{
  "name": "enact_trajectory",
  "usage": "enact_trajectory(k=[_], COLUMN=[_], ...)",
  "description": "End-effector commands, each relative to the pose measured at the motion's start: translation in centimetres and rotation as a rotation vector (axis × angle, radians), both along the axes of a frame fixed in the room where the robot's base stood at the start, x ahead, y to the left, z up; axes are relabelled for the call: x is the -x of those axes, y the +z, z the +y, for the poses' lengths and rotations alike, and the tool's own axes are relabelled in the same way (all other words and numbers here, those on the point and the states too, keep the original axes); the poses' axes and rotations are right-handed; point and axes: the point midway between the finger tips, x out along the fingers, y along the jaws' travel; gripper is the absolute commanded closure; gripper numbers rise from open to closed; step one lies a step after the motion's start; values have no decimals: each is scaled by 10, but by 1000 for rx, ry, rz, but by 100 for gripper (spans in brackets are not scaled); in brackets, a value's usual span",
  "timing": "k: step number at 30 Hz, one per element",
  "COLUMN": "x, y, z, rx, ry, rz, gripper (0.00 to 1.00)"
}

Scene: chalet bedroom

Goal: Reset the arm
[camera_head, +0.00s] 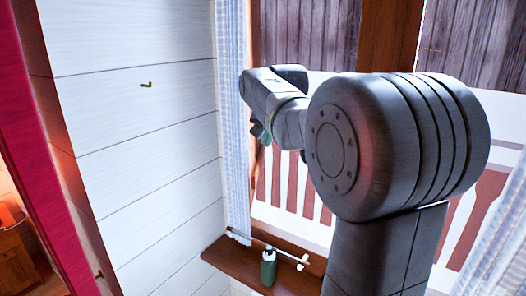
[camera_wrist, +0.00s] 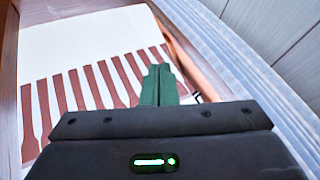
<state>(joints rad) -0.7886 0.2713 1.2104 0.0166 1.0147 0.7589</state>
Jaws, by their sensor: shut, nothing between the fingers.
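My gripper (camera_wrist: 159,72) shows in the wrist view as two green fingers pressed together at the centre, with nothing between them. Beyond the fingertips are the window and the red-brown railing slats outside. In the head view my arm is raised in front of the window, bent with its far part reaching up and to the left. A bit of green at the gripper end shows below the wrist there, but the fingertips are mostly hidden.
A wooden windowsill (camera_head: 226,262) holds a green bottle with a white top (camera_head: 268,268) and a thin stick (camera_head: 262,243). A blue-white curtain (camera_head: 233,120) hangs left of the arm. A white plank wall (camera_head: 140,130) has a small brass hook (camera_head: 146,85).

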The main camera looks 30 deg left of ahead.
Motion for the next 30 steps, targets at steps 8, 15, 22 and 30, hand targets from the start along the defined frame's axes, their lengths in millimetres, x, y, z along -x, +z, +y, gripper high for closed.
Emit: enact_trajectory(k=[8,15,22,30], x=[8,8,3,-17], y=[16,17,7,-32], z=[-9,-9,-4,18], rx=[0,0,3,4], ry=[0,0,0,0], rz=[-1,0,2,3], gripper=[100,100,100,100])
